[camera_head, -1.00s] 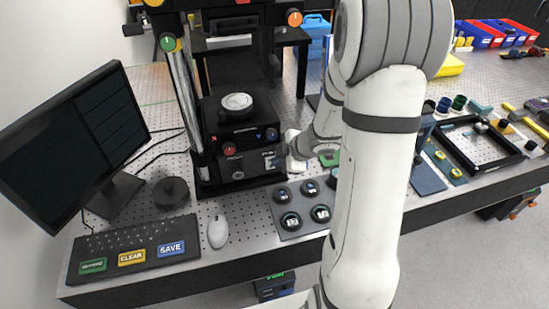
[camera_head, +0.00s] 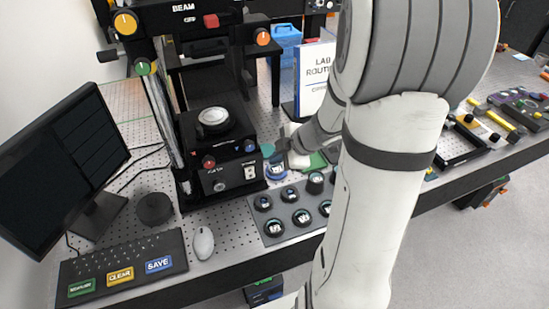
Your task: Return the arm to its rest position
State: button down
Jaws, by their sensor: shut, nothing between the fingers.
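My white and grey arm (camera_head: 380,200) rises from the bottom edge, bends at the top and reaches back down to the bench. My gripper (camera_head: 284,160) is small and partly hidden by its own wrist, just right of the interferometer's front panel. It looks shut and empty. The interferometer (camera_head: 222,176) stands behind and left of it, with a round pale piece (camera_head: 214,117) on its stage. A blue ringed object (camera_head: 277,172) lies right beside or under the gripper; I cannot tell whether they touch.
A grey tray (camera_head: 258,207) of several round dark pieces lies in front of the gripper. A monitor (camera_head: 65,150), keyboard (camera_head: 120,262) and mouse (camera_head: 203,243) stand left. A lab sign (camera_head: 313,80) stands behind. My arm hides part of the bench's right side.

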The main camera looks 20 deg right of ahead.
jog(key=d+r+m+t+h+b, duration=0.3)
jog(key=d+r+m+h+b, duration=0.15)
jog(key=r+m+h, duration=0.45)
jog(key=s+a+f+m+g+y+b, duration=0.1)
jog(key=s+a+f+m+g+y, duration=0.1)
jog(key=s+a, duration=0.3)
jog(key=s+a+f+m+g+y+b, duration=0.2)
jog(key=s+a+m, duration=0.3)
jog(key=s, duration=0.7)
jog(key=shift+s+a+f+m+g+b, duration=0.15)
jog(key=shift+a+f+m+g+b, duration=0.15)
jog(key=shift+a+f+g, duration=0.45)
